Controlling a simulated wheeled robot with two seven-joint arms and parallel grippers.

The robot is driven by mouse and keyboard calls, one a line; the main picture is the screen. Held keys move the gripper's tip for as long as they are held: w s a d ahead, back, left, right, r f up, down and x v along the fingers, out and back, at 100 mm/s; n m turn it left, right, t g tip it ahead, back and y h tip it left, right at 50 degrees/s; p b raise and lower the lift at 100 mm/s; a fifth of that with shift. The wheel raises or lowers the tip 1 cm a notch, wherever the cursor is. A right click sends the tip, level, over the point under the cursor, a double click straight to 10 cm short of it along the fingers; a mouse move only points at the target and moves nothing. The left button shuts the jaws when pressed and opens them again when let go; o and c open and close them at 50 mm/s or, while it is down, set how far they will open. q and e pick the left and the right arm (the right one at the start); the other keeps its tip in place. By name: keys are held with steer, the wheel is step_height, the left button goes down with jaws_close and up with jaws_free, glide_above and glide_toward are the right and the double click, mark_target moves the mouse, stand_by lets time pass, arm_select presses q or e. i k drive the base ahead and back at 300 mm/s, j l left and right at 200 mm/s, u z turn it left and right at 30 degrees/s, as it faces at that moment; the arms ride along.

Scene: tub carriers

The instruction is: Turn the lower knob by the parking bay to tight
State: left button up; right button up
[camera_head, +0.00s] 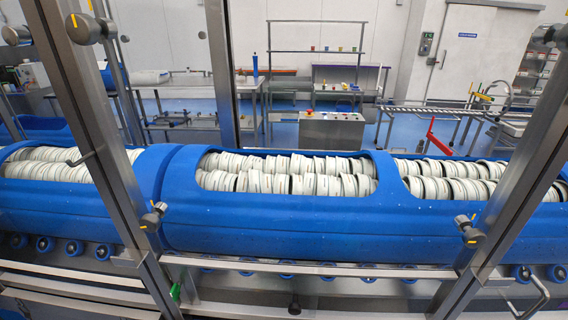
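Several grey knobs with yellow marks sit on the steel posts of the frame in front of me. A lower knob (153,217) is on the left post, its yellow mark pointing up and to the right. Another lower knob (470,231) is on the right post, with yellow marks at its upper and lower ends. Upper knobs are at the top left (85,28), the far left (17,35) and the top right (545,34). I cannot tell which is by the parking bay, or which way is tight. Neither of my grippers is in view.
Blue tubs (270,225) full of white discs lie on a roller conveyor behind the posts. A steel rail (310,268) crosses low between the posts. A control box (332,130) with buttons, a red handle (438,140) and work tables stand farther back.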

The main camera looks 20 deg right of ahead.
mark_target(472, 237)
steer(key=z, duration=1.9)
